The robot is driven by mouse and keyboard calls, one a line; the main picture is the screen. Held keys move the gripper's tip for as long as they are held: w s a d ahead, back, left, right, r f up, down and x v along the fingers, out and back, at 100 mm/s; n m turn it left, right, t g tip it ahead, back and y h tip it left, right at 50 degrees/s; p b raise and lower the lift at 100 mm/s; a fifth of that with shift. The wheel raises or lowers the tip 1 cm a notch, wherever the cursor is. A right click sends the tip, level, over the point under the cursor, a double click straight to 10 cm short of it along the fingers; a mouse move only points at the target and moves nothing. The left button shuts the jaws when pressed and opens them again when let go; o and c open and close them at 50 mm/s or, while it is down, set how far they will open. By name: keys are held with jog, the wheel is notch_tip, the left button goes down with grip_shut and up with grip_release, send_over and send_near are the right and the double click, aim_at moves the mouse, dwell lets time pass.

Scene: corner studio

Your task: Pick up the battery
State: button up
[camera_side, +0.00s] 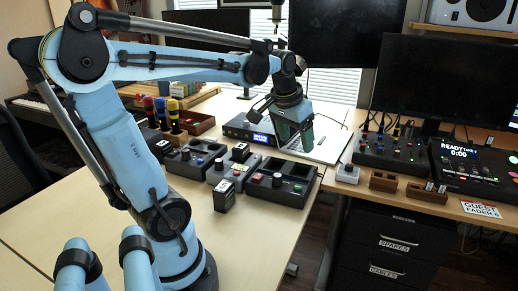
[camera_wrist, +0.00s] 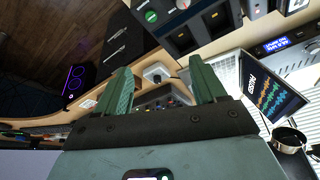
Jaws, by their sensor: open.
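A black block-shaped battery (camera_side: 224,196) stands upright on the desk in the side view, in front of the chargers, with a small pale label on its face. Another dark block (camera_side: 240,151) sits in the middle charger (camera_side: 222,176). My gripper (camera_side: 303,138) is over the back of the desk by the laptop, up and to the right of the standing battery and well apart from it. In the wrist view my gripper (camera_wrist: 158,66) shows two green fingers spread with nothing between them. I cannot make out the standing battery in the wrist view.
Chargers (camera_side: 280,187) line the middle of the desk. A blue-lit box (camera_side: 250,131) and a laptop (camera_side: 328,146) are behind them. Red, yellow and blue-topped items (camera_side: 173,112) stand left. A mixer (camera_side: 390,151) and small brown holders (camera_side: 384,181) are right. The front desk is clear.

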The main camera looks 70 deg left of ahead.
jog(key=s+a+n+g, duration=0.2)
jog(key=a+n, duration=0.1)
jog(key=a, duration=0.9)
jog(key=n+g+h, duration=0.2)
send_over(241, 146)
jog(key=f, duration=0.2)
notch_tip(241, 146, down, 6)
jog(key=shift+s+r, duration=0.15)
jog(key=shift+r, duration=0.05)
jog(key=shift+a+f, duration=0.15)
jog(key=shift+f, duration=2.55)
grip_shut()
jog(key=shift+r, duration=0.1)
